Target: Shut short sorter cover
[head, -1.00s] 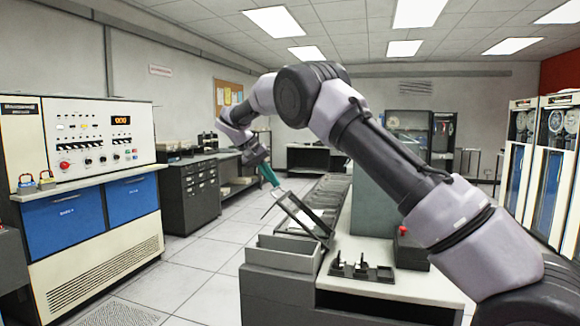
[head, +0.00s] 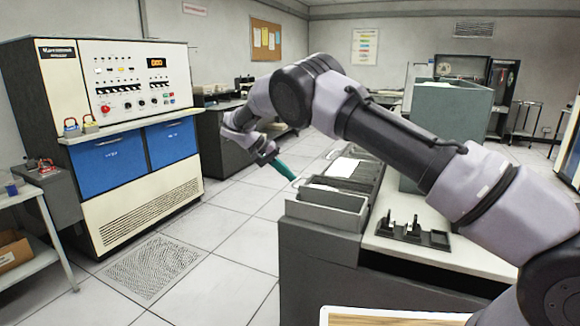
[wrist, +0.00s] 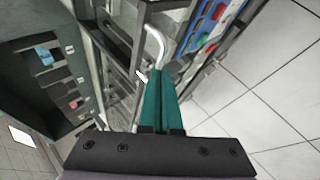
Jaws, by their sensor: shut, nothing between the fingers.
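The grey sorter (head: 318,245) stands right of centre in the head view, with a row of dark pockets running back along its top. No cover stands raised above its near end; a flat dark panel edge (head: 322,188) lies low behind the front tray. My gripper (head: 292,178), with teal fingers, is shut and empty at the sorter's left edge. In the wrist view, my fingers (wrist: 160,75) point at a pale curved handle (wrist: 156,42) beside a dark frame (wrist: 130,55). I cannot tell whether they touch it, or whether the cover is fully down.
A grey open tray (head: 327,210) forms the sorter's near end. A black stand (head: 412,233) sits on the white top to the right, before a grey-green box (head: 450,115). A control console (head: 125,130) stands at left. The tiled floor between is clear.

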